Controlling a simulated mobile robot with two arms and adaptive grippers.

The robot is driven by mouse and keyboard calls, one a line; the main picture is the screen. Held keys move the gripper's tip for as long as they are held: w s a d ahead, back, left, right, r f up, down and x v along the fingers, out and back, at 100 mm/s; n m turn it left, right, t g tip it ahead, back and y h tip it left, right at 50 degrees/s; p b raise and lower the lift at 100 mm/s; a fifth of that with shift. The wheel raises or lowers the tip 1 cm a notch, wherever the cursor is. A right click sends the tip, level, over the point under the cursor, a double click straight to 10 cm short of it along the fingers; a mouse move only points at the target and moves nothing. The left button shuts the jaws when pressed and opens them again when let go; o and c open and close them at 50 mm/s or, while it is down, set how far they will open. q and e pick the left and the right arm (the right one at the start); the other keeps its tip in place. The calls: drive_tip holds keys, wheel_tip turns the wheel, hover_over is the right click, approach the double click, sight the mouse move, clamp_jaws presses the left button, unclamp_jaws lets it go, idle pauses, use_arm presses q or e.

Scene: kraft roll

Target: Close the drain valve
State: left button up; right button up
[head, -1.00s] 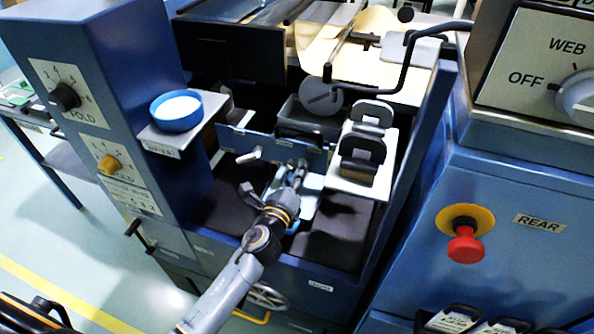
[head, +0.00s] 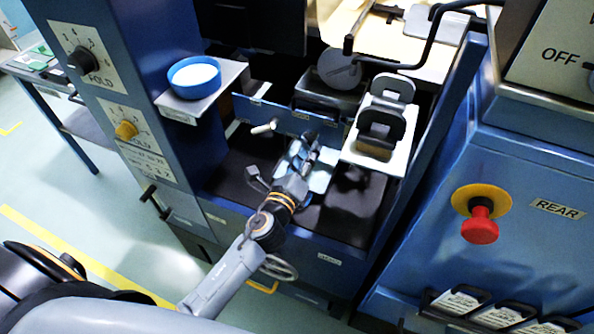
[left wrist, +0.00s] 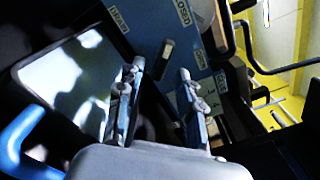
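A short lever with a pale grip (head: 263,128) sticks out from the front of a low blue panel (head: 283,119); I take it for the drain valve handle. In the left wrist view, the blue panel (left wrist: 142,25) carries a label reading "CLOSED" (left wrist: 182,12) and other labels too blurred to read fully. A small pale and dark piece (left wrist: 165,53) on it may be the lever. My left gripper (head: 306,145) is just right of the lever, in front of the panel and apart from the lever. In the wrist view its fingers (left wrist: 158,95) are spread and empty. My right gripper is not in view.
A pale blue tray (head: 321,177) lies under my left gripper. A white shelf (head: 348,153) with black-handled blocks (head: 381,128) stands to the right. A blue-rimmed bowl (head: 194,77) sits on a ledge at left. A red stop button (head: 480,225) is at far right.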

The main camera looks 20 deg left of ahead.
use_arm(q)
drive_tip(key=s, duration=0.8)
drive_tip(key=shift+s+a, duration=0.1)
drive_tip(key=shift+a, duration=0.05)
